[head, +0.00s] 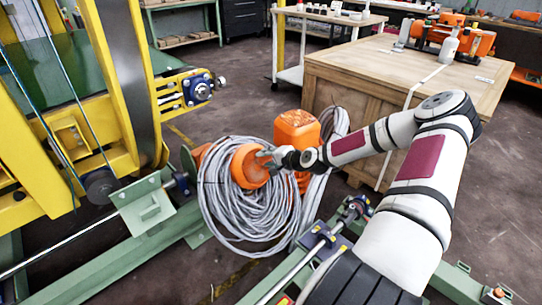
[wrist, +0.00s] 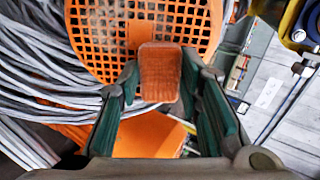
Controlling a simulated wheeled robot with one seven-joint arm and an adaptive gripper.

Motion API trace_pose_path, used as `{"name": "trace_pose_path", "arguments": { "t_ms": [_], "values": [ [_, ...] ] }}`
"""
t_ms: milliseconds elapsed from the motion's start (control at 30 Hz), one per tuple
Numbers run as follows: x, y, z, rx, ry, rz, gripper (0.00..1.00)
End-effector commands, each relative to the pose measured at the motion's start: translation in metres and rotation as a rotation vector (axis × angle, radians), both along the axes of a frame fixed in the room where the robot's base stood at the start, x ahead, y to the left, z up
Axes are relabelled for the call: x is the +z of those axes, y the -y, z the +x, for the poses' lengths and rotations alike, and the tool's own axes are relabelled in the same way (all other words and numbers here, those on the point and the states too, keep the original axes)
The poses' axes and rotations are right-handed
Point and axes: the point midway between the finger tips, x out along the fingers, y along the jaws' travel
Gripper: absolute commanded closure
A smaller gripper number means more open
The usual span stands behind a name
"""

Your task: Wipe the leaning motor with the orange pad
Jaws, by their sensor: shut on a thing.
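The motor (head: 246,168) is orange and leans among coiled grey cable in the head view. Its round, perforated orange cover (wrist: 110,35) fills the top middle of the wrist view. My gripper (head: 270,158) is right at the motor's face, on its right side. In the wrist view, my gripper (wrist: 160,85) has its two dark green fingers on either side of a small reddish-orange pad (wrist: 160,70) and is shut on it. The pad stands in front of the cover's lower right part. I cannot tell whether they touch. In the head view the pad is hidden.
Grey cable (head: 235,225) hangs in loops around and below the motor. An orange container (head: 297,128) stands just behind my gripper. A wooden crate (head: 345,105) is behind to the right. A yellow machine frame (head: 120,120) and green rails (head: 130,260) bound the left and front.

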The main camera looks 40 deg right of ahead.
Motion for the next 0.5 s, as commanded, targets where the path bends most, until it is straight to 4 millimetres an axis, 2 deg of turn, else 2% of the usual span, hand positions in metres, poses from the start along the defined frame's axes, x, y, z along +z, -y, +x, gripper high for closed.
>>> {"name": "trace_pose_path", "arguments": {
  "t_ms": [33, 267, 500],
  "values": [
    [0.0, -0.009, 0.002, 0.009, -0.001, 0.004, 0.9],
    [-0.001, -0.017, 0.002, 0.013, -0.002, 0.005, 0.9],
    [0.0, -0.037, 0.0, 0.017, -0.002, 0.007, 0.9]
  ]
}}
